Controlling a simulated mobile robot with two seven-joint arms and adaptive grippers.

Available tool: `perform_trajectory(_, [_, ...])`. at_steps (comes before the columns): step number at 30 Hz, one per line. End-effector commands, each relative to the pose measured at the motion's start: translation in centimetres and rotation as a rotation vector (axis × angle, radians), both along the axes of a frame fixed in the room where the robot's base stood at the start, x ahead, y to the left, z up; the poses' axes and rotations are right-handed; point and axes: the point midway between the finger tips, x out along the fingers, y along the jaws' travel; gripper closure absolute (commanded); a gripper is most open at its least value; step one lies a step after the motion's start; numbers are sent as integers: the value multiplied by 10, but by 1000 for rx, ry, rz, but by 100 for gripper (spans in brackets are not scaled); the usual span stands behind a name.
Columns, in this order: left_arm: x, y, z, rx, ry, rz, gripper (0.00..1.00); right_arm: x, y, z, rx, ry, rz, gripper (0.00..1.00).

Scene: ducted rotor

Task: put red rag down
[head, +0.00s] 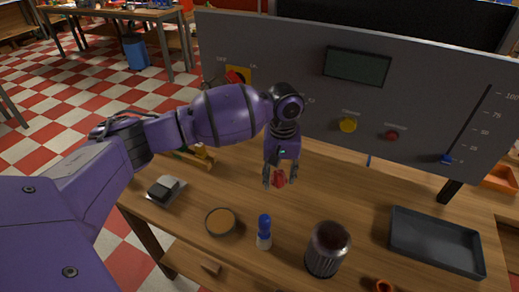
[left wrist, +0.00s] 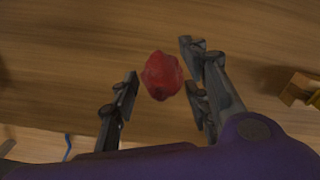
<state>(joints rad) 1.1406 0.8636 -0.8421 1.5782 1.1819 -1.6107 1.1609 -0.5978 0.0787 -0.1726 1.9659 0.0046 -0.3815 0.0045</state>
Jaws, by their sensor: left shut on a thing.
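My left gripper (head: 280,182) points down over the wooden table, in front of the grey panel. It is shut on the red rag (head: 278,179), a small crumpled red lump. In the left wrist view the rag (left wrist: 162,75) sits between the two dark fingers of my left gripper (left wrist: 160,80), with wood grain behind it. The gap between the rag and the tabletop (head: 325,205) is hard to judge. My right gripper is in neither view.
A shallow bowl (head: 221,222), a blue-capped bottle (head: 264,231) and a dark cylinder (head: 327,250) stand nearer the front. A dark tray (head: 437,242) lies at right, and a black block (head: 164,188) at left. The grey panel (head: 300,60) rises behind. Bare wood surrounds the gripper.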

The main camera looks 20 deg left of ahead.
Motion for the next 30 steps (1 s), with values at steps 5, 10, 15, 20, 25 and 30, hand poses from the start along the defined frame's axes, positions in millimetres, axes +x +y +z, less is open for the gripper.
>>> perform_trajectory(5, [0,0,-20,1,0,0,90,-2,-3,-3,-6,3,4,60])
perform_trajectory(10, [0,0,-48,1,0,0,90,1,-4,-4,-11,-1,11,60])
perform_trajectory(15, [1,0,-50,0,-3,0,90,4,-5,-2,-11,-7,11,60])
perform_trajectory(20, [1,0,-50,0,-3,0,90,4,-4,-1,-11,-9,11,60])
perform_trajectory(25, [1,0,-52,0,-4,0,44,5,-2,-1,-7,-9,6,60])
perform_trajectory(30, [1,0,-52,0,-4,0,38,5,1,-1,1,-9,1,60])
